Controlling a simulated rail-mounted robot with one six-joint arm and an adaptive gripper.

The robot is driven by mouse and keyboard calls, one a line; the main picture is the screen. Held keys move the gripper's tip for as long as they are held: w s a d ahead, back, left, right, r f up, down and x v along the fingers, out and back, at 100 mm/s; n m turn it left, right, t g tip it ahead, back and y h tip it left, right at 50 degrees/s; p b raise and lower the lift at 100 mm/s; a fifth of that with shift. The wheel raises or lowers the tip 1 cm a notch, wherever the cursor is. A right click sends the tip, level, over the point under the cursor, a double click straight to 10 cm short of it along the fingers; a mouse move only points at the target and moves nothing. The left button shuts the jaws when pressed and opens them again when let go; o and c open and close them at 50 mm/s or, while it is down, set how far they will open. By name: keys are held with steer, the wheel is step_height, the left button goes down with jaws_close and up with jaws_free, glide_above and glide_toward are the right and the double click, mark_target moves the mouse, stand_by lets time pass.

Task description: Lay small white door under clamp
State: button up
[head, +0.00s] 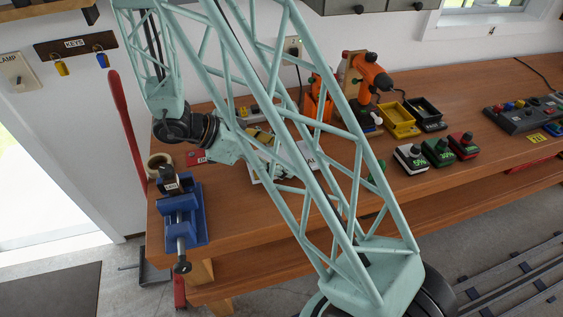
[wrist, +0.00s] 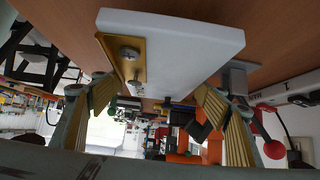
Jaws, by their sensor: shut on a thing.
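The small white door (wrist: 190,42) shows large in the wrist view as a flat white panel with a brass plate and knob-like fittings at one end. My gripper (wrist: 155,88) has a gold-padded finger on each side of the door and is shut on it. In the head view my gripper (head: 262,145) is over the bench, partly hidden by my arm's lattice, and the door is mostly hidden there. The clamp appears to be the blue vise (head: 186,218) at the bench's front left corner, with a dark labelled block at its top. My gripper is to the right of it, apart from it.
The wooden bench (head: 235,215) has some bare surface between the vise and my arm. A tape roll (head: 160,163) lies behind the vise.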

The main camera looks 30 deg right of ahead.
mark_target(250, 165)
steer(key=shift+f+b, duration=0.3)
steer(key=shift+f, duration=0.9)
steer(key=shift+f, duration=0.1)
steer(key=o, duration=1.1)
steer(key=shift+o, duration=0.2)
steer(key=shift+w+a+r, duration=0.15)
steer(key=shift+a+r, duration=0.25)
steer(key=shift+r, duration=0.1)
steer(key=p+v, duration=0.3)
steer(key=v, duration=0.7)
steer(key=shift+w+a+r, duration=0.1)
steer(key=shift+a+r, duration=0.15)
steer(key=shift+a, duration=0.05)
